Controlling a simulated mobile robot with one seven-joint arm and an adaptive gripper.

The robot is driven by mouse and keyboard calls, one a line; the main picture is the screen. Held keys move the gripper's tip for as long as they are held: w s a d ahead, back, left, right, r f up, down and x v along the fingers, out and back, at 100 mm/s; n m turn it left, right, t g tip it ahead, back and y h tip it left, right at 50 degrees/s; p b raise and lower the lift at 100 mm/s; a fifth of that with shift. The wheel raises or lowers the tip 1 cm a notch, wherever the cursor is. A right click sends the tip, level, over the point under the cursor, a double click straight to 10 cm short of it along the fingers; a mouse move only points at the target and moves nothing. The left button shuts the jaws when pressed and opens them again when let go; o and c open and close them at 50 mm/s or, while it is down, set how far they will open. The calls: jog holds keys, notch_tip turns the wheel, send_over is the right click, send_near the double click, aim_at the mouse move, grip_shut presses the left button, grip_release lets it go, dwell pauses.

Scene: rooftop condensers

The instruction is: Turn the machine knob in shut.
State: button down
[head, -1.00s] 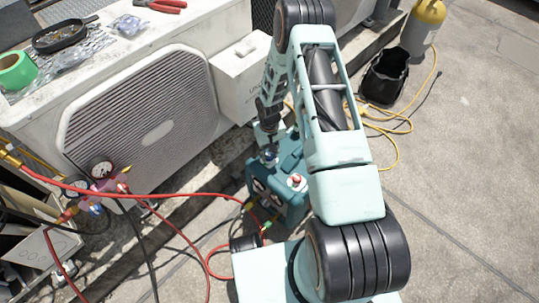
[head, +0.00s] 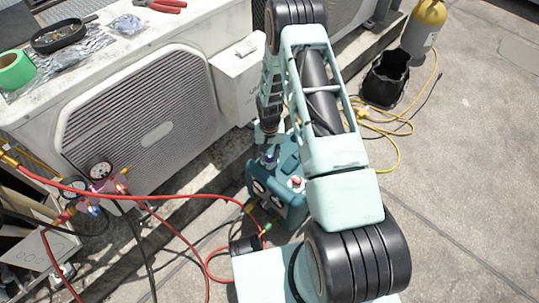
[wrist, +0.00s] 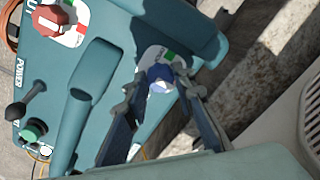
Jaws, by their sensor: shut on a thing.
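The teal machine (head: 288,207) stands on the ground below my arm. Its blue knob (wrist: 161,78) sits on a white, green and red label plate in the wrist view. My gripper (wrist: 161,90) is shut on this blue knob, one finger on each side; the fingers hide part of the plate. In the head view my gripper (head: 268,148) reaches down to the machine's far left top, where the knob is mostly hidden. A red knob (wrist: 52,18) stands on its own plate at upper left of the wrist view, and also shows in the head view (head: 297,181).
The machine's handle (wrist: 88,100) runs beside my left finger. A white condenser (head: 150,110) stands close at the left. Red hoses (head: 170,197) run to a gauge manifold (head: 100,188). A black bag (head: 386,78) and yellow cylinder (head: 424,30) stand at the upper right.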

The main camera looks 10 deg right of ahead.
aim_at(270, 157)
jog(key=c, duration=1.6)
grip_release()
notch_tip(270, 157, up, 12)
